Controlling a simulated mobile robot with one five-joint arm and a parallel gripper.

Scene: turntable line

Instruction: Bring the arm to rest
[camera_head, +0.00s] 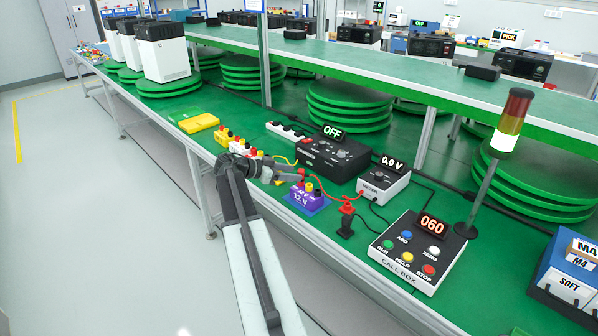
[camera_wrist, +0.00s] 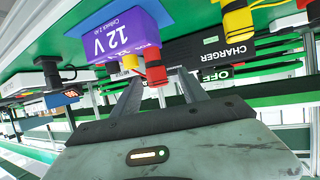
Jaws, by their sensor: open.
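My arm reaches up from the bottom of the head view over the table's front edge. My gripper (camera_head: 292,177) is at its end, just behind and left of a purple 12 V block (camera_head: 307,196) with red and yellow terminals. In the wrist view, turned upside down, my gripper (camera_wrist: 158,88) shows two fingers spread apart. The purple block (camera_wrist: 118,38) and its terminals appear beyond and between them. I see nothing held. Whether the fingers touch the block I cannot tell.
A black charger box reading OFF (camera_head: 335,157) stands behind. A voltmeter (camera_head: 383,184), call box (camera_head: 418,250) and signal lamp (camera_head: 505,140) stand to the right. A red-topped post (camera_head: 347,212) is near the front edge. Open floor (camera_head: 90,220) lies left.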

